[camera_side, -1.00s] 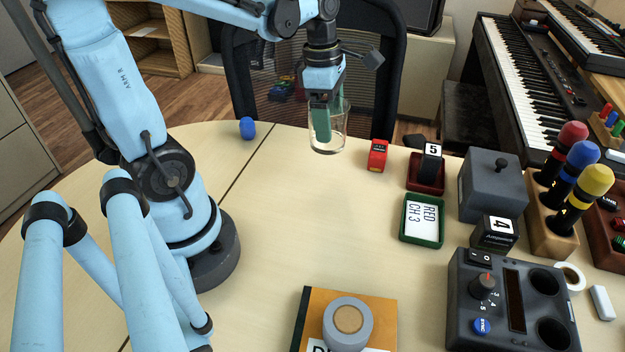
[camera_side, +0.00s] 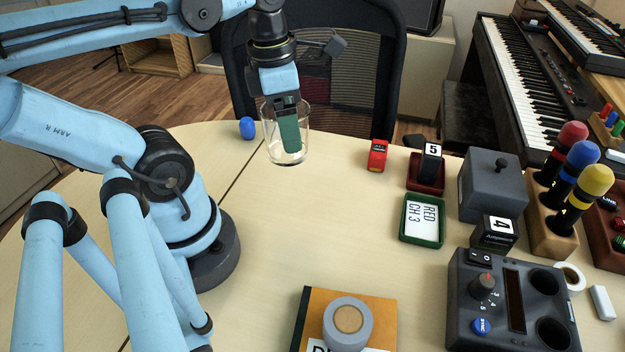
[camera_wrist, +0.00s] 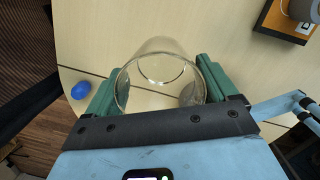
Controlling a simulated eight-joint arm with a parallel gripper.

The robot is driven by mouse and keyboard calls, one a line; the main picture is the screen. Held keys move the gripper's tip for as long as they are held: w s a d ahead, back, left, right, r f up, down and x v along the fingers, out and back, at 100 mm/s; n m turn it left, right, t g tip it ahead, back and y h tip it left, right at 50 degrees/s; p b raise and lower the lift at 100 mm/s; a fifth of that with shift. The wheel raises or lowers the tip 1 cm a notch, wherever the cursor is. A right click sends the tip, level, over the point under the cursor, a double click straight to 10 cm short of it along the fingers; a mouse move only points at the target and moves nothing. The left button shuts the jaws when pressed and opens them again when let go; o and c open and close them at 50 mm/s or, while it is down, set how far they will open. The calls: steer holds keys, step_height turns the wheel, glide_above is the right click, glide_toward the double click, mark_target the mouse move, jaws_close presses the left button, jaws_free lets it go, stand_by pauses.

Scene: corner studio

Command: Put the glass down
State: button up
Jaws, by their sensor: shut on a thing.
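The clear, empty glass (camera_side: 297,150) is upright at the back part of the table, right of the blue object. My gripper (camera_side: 289,135) is shut on it, with green fingers reaching down along its sides. In the wrist view the round rim of the glass (camera_wrist: 150,92) shows between the two green fingers of my gripper (camera_wrist: 158,90). I cannot tell whether the base of the glass touches the table (camera_side: 290,220).
A blue rounded object (camera_side: 247,128) stands left of the glass, near the back edge. A red box (camera_side: 378,156), a green tray (camera_side: 408,238) and a grey box (camera_side: 492,190) stand to the right. A grey knob (camera_side: 348,325) sits on an orange book at the front. The middle is clear.

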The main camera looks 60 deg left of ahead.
steer(key=shift+s+a+f+n, duration=0.15)
steer(key=shift+s+n, duration=0.15)
steer(key=shift+s, duration=0.2)
steer(key=shift+s+f+n, duration=0.1)
steer(key=shift+s+n, duration=0.2)
steer(key=shift+s, duration=0.15)
steer(key=shift+s+a+f, duration=0.1)
steer(key=shift+a, duration=0.1)
steer(key=shift+s+a+f, duration=0.45)
steer(key=shift+a+f, duration=1.35)
steer(key=shift+s+a+f, duration=0.45)
steer(key=shift+a+f, duration=1.35)
steer(key=shift+s+a+f, duration=0.45)
steer(key=shift+a+f, duration=1.35)
steer(key=shift+f, duration=0.1)
steer(key=o, duration=1)
steer(key=shift+o, duration=0.2)
